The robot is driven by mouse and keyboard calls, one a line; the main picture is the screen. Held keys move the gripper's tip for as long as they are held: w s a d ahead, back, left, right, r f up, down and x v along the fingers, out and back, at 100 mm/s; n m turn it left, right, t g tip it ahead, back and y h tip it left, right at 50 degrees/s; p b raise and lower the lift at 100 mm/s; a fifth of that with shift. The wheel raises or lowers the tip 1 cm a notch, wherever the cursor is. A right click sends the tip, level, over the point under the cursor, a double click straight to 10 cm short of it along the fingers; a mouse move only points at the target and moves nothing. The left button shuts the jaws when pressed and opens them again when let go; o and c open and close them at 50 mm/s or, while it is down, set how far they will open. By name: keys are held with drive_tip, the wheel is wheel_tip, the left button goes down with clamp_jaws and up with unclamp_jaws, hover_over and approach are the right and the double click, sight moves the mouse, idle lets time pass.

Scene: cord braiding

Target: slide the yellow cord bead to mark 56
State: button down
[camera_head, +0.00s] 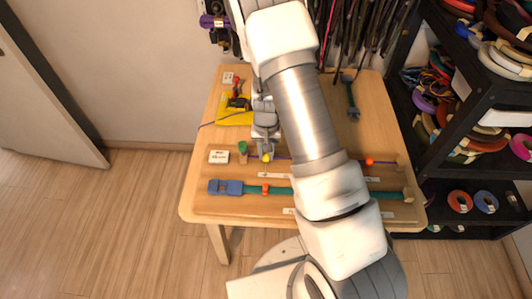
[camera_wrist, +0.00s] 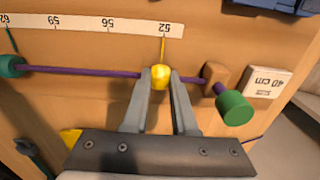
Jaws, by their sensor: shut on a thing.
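The yellow bead (camera_wrist: 160,77) sits on the purple cord (camera_wrist: 85,70). Its thin yellow pointer reaches up to the 52 on the white scale (camera_wrist: 85,22), where 56, 59 and 62 lie further left. My gripper (camera_wrist: 160,80) is shut on the bead, with one finger on each side. In the head view the bead (camera_head: 267,157) shows just below my gripper (camera_head: 265,148). My arm covers the middle of the cord there.
A wooden block (camera_wrist: 215,76) and green knob (camera_wrist: 234,107) stand right of the bead. A teal bead (camera_wrist: 9,66) is far left on the cord. The cord between is clear.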

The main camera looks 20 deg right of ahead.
idle(0.6)
drive_tip(key=d, duration=0.2)
drive_tip(key=s+d+b, duration=0.1)
drive_tip(key=d, duration=0.1)
drive_tip(key=s+d+b, duration=0.1)
drive_tip(key=d, duration=0.1)
drive_tip(key=shift+d, duration=0.1)
drive_tip(key=c, duration=0.7)
unclamp_jaws()
drive_tip(key=shift+r+p, duration=1.1)
drive_tip(key=shift+r, duration=7.65)
